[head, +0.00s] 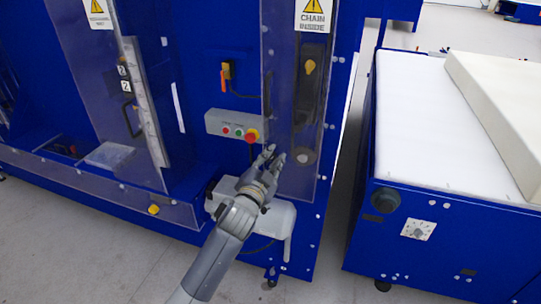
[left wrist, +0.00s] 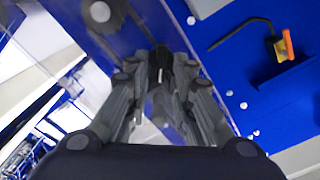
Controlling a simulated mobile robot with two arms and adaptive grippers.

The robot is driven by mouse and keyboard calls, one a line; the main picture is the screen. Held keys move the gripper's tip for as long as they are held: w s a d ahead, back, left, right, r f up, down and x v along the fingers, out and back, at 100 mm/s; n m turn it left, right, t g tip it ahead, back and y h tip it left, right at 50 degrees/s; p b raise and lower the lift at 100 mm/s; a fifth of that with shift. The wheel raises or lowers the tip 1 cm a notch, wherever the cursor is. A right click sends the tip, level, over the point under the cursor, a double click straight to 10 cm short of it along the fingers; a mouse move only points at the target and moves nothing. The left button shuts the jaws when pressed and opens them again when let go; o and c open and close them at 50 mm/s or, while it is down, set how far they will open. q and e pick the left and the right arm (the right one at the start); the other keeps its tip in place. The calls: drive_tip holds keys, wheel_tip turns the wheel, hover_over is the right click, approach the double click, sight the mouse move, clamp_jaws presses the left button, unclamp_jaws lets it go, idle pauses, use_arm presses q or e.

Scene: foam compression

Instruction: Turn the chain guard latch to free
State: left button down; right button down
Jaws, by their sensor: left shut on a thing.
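The chain guard (head: 291,115) is a tall clear panel with a yellow "CHAIN INSIDE" sign (head: 313,14) at its top. My left gripper (head: 274,155) is at the guard's lower left edge in the head view. In the left wrist view its fingers (left wrist: 160,75) close around a small dark part with a pale mark, which appears to be the latch (left wrist: 160,58). The fingers hide most of the latch, so I cannot tell its exact angle. In the head view the latch is hidden behind the fingers. My right gripper is not in view.
A grey control box with a red stop button (head: 251,135) is just left of my gripper. An orange-handled switch (head: 226,72) is above it. A grey housing (head: 285,221) sits below. A white-topped blue table (head: 425,110) with a foam slab (head: 505,105) stands right.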

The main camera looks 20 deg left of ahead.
use_arm(q)
drive_tip(key=m, duration=0.4)
drive_tip(key=m+p, duration=0.1)
drive_tip(key=m, duration=0.1)
drive_tip(key=shift+d+f+m, duration=0.25)
drive_tip(key=shift+f+m, duration=0.05)
drive_tip(key=shift+f+m+p, duration=0.25)
drive_tip(key=shift+m+p, duration=0.1)
drive_tip(key=shift+m, duration=1.45)
drive_tip(key=c, duration=1.7)
unclamp_jaws()
drive_tip(key=shift+s, duration=0.1)
drive_tip(key=s, duration=1.1)
drive_tip(key=shift+s+a, duration=0.15)
drive_tip(key=shift+s, duration=0.25)
